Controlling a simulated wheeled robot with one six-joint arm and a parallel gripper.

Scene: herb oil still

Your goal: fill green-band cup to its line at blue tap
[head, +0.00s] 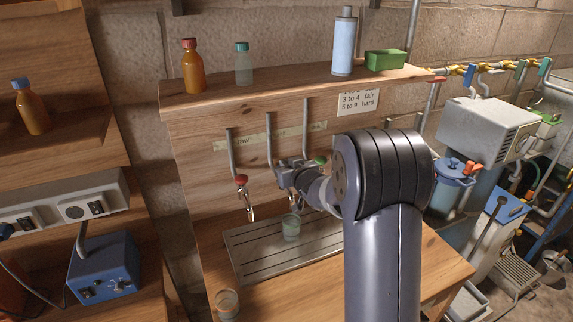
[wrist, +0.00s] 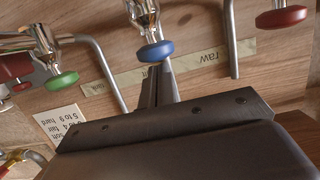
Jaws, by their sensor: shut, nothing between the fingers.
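A small clear cup with a greenish tint (head: 291,229) stands on the drip tray (head: 258,262), below the middle tap. Its line and level are too small to read. The blue tap knob (wrist: 155,51) is at the fingertips of my gripper (wrist: 159,72) in the wrist view. The fingers are shut together with nothing between them; whether they touch the knob I cannot tell. In the head view my gripper (head: 288,176) hides the blue knob.
The red tap (head: 241,180) is to the left, the green tap (head: 320,160) to the right. Another clear cup (head: 227,304) stands at the bench's front left. The shelf (head: 285,88) above holds bottles and a green box (head: 385,60).

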